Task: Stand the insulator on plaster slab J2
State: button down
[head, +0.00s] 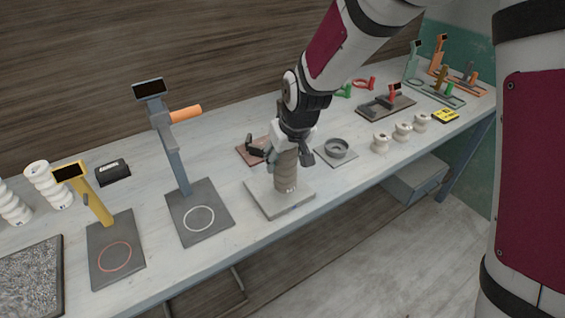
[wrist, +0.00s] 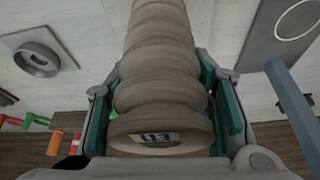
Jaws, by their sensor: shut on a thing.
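The insulator (head: 287,172) is a grey-brown ribbed column, held upright in the head view. My gripper (head: 287,153) is shut around its upper part. In the wrist view the insulator (wrist: 158,60) runs between the teal finger pads, its near end bearing a small label that I cannot read surely. Its lower end is over the middle of a pale square slab (head: 263,200). It looks to be at or very near the slab's top; I cannot tell whether it touches. No J2 mark shows on this slab.
A slab with a grey ring (head: 337,148) lies close right, a reddish-brown plate (head: 246,153) behind. A grey stand (head: 180,165) and yellow stand (head: 98,205) rise at left. White insulators stand at right (head: 380,143) and far left (head: 48,185). The table's front edge is close.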

aim_at(282, 167)
jog(key=shift+w+f, duration=0.15)
jog(key=shift+f, duration=0.7)
jog(key=shift+w+f, duration=0.1)
jog(key=shift+f, duration=0.75)
jog(key=shift+f, duration=0.15)
jog(key=c, duration=0.7)
grip_release()
jog(key=shift+c, duration=0.2)
